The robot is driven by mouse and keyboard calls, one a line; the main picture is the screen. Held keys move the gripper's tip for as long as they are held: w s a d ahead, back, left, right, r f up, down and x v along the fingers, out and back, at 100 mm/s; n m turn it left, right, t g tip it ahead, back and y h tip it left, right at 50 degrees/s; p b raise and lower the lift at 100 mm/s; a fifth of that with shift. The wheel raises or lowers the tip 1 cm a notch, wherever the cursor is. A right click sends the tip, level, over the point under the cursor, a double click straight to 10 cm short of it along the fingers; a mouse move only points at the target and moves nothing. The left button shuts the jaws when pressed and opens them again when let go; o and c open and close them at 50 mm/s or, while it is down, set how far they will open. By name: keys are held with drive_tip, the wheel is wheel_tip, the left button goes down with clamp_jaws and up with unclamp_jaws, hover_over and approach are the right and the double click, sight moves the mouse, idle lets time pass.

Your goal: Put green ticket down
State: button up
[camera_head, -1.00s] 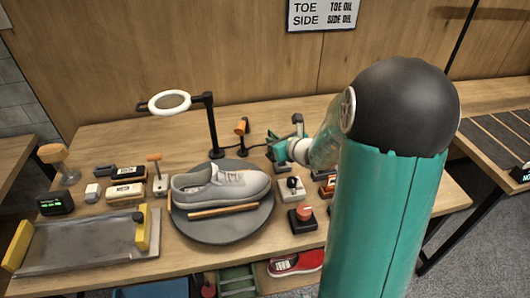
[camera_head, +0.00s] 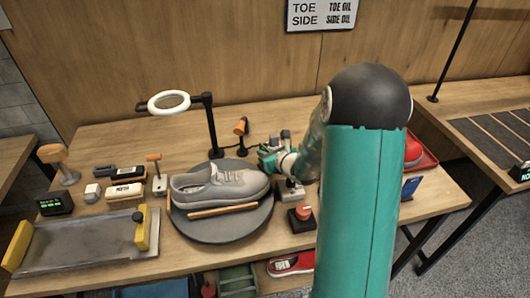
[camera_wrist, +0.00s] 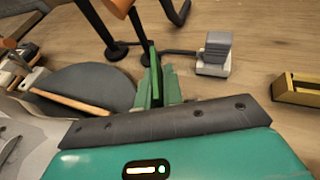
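My gripper (camera_head: 274,158) is at the right of the grey sneaker (camera_head: 220,184), over the table's back middle. In the wrist view my gripper (camera_wrist: 159,86) is shut on a thin green plate seen nearly edge-on, which looks like the green ticket (camera_wrist: 155,66). The ticket sticks out past the fingertips, and its face is hardly visible. I cannot tell how far it is above the table. In the head view the ticket is too small to tell from the green fingers. The sneaker rests on a dark round turntable (camera_head: 222,232), with a wooden stick (camera_head: 222,210) beside it.
A ring lamp (camera_head: 168,103) and an orange-headed tool (camera_head: 240,127) stand behind the turntable. A red button (camera_head: 303,212) is at its right. A grey block on a base (camera_wrist: 216,52) and a yellow holder (camera_wrist: 298,88) stand at the wrist view's right, with bare wood between them.

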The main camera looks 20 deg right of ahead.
drive_tip(key=shift+o, duration=1.4)
